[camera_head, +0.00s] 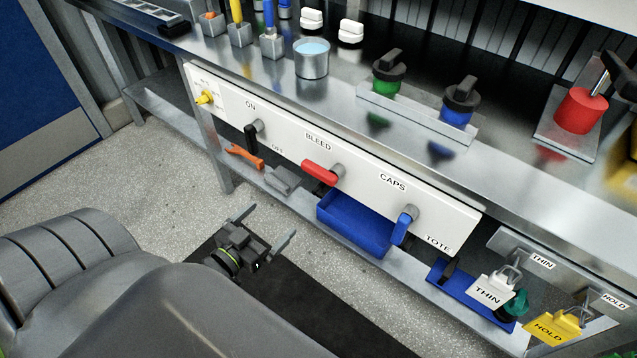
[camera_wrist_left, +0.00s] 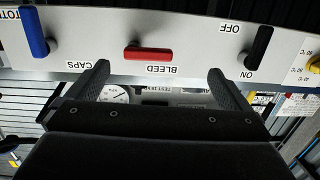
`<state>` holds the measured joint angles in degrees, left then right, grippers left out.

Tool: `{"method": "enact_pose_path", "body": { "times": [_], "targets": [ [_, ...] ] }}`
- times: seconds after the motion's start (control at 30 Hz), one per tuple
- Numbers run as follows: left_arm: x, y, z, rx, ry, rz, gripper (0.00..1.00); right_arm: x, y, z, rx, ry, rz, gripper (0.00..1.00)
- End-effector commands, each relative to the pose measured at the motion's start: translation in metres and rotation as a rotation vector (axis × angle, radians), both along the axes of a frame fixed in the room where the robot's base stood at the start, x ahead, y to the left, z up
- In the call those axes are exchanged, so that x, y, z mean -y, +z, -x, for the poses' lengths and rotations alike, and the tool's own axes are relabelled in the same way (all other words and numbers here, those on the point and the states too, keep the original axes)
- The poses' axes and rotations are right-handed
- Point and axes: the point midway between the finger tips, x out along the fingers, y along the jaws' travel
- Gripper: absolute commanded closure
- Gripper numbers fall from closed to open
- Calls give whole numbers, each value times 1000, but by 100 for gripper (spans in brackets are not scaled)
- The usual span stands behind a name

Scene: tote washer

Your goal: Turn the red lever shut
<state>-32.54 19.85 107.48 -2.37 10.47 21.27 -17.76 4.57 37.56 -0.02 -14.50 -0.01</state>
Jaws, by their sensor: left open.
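The red lever (camera_head: 320,173) sits on the white front panel (camera_head: 352,178) under the BLEED label. It lies nearly along the panel, pointing left from its grey pivot. In the left wrist view, which shows the panel upside down, the red lever (camera_wrist_left: 148,54) lies level, beyond and between the fingers. My left gripper (camera_head: 270,225) is open and empty, in front of the panel, below and left of the lever, and apart from it. Its two fingers also show in the left wrist view (camera_wrist_left: 157,72). My right gripper is not in view.
A black lever (camera_head: 251,138) hangs down left of the red one; a blue lever (camera_head: 402,228) hangs down to the right. A blue bin (camera_head: 352,226), a grey block (camera_head: 283,180) and an orange tool (camera_head: 244,156) are on the lower shelf. Floor before the shelf is open.

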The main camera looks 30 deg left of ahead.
Motion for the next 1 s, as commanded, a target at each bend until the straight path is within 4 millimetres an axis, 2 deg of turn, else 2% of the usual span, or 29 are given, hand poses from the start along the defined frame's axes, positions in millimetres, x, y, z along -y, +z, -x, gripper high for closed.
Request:
{"method": "enact_pose_path", "body": {
  "times": [0.03,0.13,0.27,0.37,0.6,1.0],
  "targets": [
    [4,7,0,33,-17,4,0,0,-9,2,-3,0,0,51],
    [11,23,-1,78,-39,12,0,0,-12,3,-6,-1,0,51],
    [14,31,-6,97,-50,16,0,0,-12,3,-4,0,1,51],
    [15,32,-18,98,-50,15,0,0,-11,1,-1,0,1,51],
    [17,34,-58,96,-47,14,0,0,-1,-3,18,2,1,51],
    [23,33,-131,95,-47,15,0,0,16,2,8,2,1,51]
  ]
}}
